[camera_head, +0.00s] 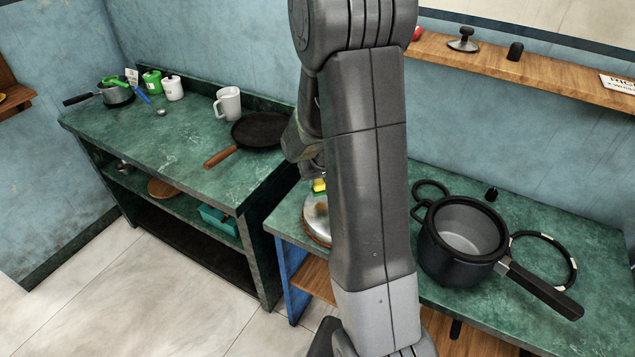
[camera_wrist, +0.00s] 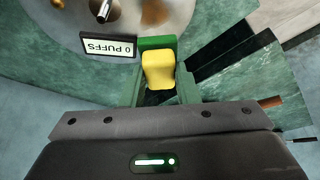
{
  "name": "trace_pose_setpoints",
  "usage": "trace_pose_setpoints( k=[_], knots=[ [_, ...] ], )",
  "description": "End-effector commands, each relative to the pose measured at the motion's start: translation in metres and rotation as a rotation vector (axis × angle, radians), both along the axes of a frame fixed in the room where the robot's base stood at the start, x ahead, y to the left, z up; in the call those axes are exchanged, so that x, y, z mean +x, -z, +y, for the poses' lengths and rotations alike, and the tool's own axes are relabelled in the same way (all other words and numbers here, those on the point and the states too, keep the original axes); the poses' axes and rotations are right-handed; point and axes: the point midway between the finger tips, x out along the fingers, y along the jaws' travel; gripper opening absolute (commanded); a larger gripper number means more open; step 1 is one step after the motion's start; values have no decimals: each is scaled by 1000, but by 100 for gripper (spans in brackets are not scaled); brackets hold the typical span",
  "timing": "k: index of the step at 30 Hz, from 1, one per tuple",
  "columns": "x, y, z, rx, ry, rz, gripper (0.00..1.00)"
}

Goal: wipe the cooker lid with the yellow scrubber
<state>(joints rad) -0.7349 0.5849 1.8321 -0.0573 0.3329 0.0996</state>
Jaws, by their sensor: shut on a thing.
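The yellow scrubber (camera_wrist: 158,70) with its green pad (camera_wrist: 157,42) is between the fingers of my gripper (camera_wrist: 160,82), which is shut on it. A bit of the scrubber (camera_head: 319,186) shows in the head view beside my arm, just above the lid. The cooker lid (camera_head: 315,222) is round and silvery, with a brown rim, on the green counter; my arm hides its right side. In the wrist view the lid (camera_wrist: 125,24) has brown stains and a metal knob. The green pad overlaps the lid's near edge; I cannot tell whether they touch.
A sign reading "0 PUFFS" (camera_wrist: 108,47) is left of the scrubber. A black pot (camera_head: 462,245) with a long handle stands right of my arm. A frying pan (camera_head: 258,131) and a white mug (camera_head: 228,104) are on the left counter. A gap separates the counters' fronts.

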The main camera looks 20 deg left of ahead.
Motion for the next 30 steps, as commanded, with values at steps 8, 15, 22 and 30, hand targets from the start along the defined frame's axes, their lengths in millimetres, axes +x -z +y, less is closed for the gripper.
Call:
trace_pose_setpoints(
  k=[8,15,22,30],
  knots=[
    [3,-27,-3,1,5,-1,7],
    [3,-31,-3,0,7,0,7],
    [3,-31,-3,0,7,0,7],
    [3,-30,-4,1,0,-1,7]
  ],
)
